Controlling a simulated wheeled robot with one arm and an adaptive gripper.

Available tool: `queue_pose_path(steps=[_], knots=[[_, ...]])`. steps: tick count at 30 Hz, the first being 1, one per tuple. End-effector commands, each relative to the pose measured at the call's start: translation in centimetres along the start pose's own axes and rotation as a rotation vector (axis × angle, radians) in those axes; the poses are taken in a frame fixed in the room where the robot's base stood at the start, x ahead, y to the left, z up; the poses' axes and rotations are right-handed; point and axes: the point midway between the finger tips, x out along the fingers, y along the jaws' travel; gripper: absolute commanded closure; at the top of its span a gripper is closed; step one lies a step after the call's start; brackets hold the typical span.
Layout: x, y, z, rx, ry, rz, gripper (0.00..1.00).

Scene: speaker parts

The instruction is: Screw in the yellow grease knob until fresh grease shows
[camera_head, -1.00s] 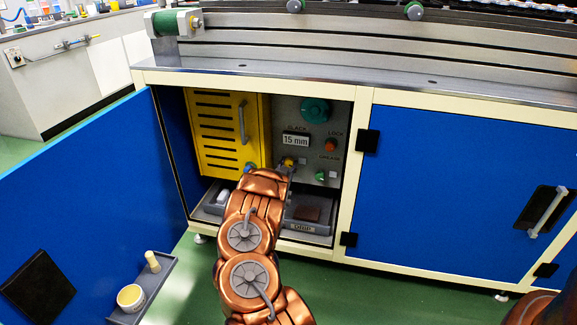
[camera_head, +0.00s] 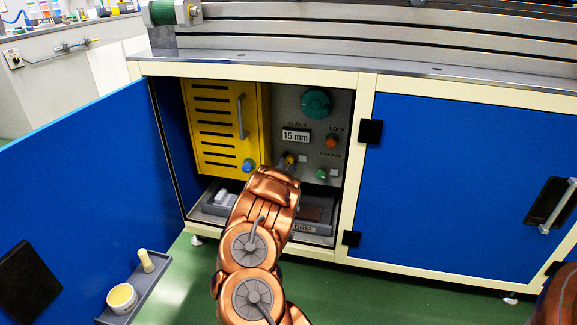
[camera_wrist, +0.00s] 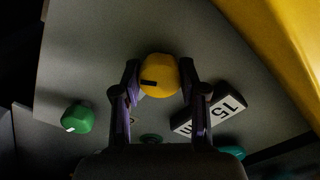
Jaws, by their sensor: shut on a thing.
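The yellow grease knob (camera_wrist: 159,76) sits on the grey panel and carries a short dark mark, which points left in the wrist view. My gripper (camera_wrist: 159,84) is shut on it, one finger on each side. In the head view the yellow knob (camera_head: 290,158) shows just past the end of my arm, below the "15 mm" display (camera_head: 296,136). My wrist hides most of the gripper there. No grease can be made out around the knob.
The green knob (camera_head: 321,174), red LOCK knob (camera_head: 331,141) and teal knob (camera_head: 316,102) share the panel. A yellow slotted cover (camera_head: 222,125) stands left of it. The blue door (camera_head: 75,200) is open, with a small shelf (camera_head: 155,280). A drip tray (camera_head: 313,228) lies below.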

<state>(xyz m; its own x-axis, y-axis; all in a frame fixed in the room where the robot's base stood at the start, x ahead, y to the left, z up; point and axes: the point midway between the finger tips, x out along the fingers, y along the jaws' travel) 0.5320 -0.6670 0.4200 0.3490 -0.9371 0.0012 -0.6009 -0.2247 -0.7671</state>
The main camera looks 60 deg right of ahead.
Motion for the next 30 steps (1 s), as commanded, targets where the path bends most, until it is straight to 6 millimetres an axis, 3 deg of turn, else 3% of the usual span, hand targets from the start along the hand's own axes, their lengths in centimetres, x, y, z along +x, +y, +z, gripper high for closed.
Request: queue_pose_path(steps=[17, 18, 24, 30], knots=[[-0.05, 0.07, 0.16, 0.035, -0.004, 0.002, 0.93], [-0.05, 0.07, 0.16, 0.035, -0.004, 0.002, 0.55], [-0.03, 0.04, 0.1, 0.035, -0.002, 0.001, 0.34], [-0.01, 0.02, 0.05, 0.036, -0.002, 0.001, 0.32]])
